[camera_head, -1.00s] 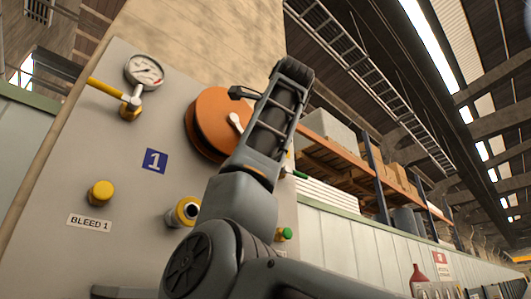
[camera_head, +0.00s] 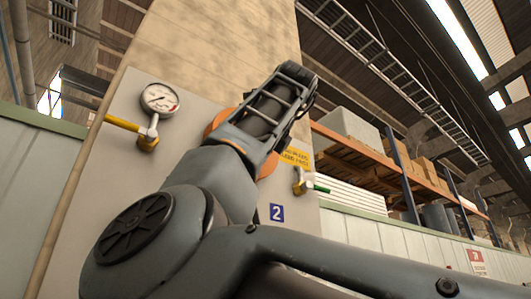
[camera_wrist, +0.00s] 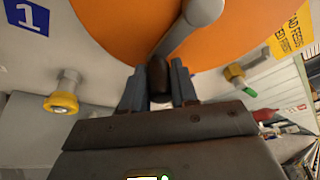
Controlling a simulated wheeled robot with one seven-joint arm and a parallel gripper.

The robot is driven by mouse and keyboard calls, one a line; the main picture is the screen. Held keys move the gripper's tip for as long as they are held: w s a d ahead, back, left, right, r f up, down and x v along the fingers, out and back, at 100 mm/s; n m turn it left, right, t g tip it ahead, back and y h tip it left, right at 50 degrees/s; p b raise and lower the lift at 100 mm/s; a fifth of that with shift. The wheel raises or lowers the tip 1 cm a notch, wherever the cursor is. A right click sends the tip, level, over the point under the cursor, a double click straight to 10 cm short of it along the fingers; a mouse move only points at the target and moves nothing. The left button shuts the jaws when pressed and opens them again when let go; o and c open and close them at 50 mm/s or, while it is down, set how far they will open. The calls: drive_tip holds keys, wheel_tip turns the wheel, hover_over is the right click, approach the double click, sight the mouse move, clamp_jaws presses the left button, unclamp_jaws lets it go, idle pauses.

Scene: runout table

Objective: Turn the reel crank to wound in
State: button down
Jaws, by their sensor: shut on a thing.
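The orange reel (camera_wrist: 125,30) fills the top of the wrist view, mounted on the grey panel. Its light grey crank arm (camera_wrist: 188,28) slants from upper right down to a dark handle (camera_wrist: 158,80). My gripper (camera_wrist: 158,76) is shut on this handle, one blue-grey finger on each side. In the head view my arm covers most of the reel (camera_head: 217,121); only orange edges show. The crank, handle and gripper fingers are hidden there.
A pressure gauge (camera_head: 160,98) with a yellow-handled valve (camera_head: 147,141) is left of the reel. A green-handled valve (camera_head: 306,183) and yellow sign (camera_head: 296,156) are to its right. A yellow knob (camera_wrist: 61,103) projects from the panel at left in the wrist view.

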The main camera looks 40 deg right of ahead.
drive_tip(key=shift+a+r, duration=0.25)
drive_tip(key=shift+a, duration=0.05)
drive_tip(key=c, duration=1)
unclamp_jaws()
drive_tip(key=shift+o, duration=0.5)
drive_tip(key=shift+f, duration=0.15)
drive_tip(key=shift+s, duration=0.45)
drive_tip(key=b+v, duration=0.2)
drive_tip(key=v, duration=0.5)
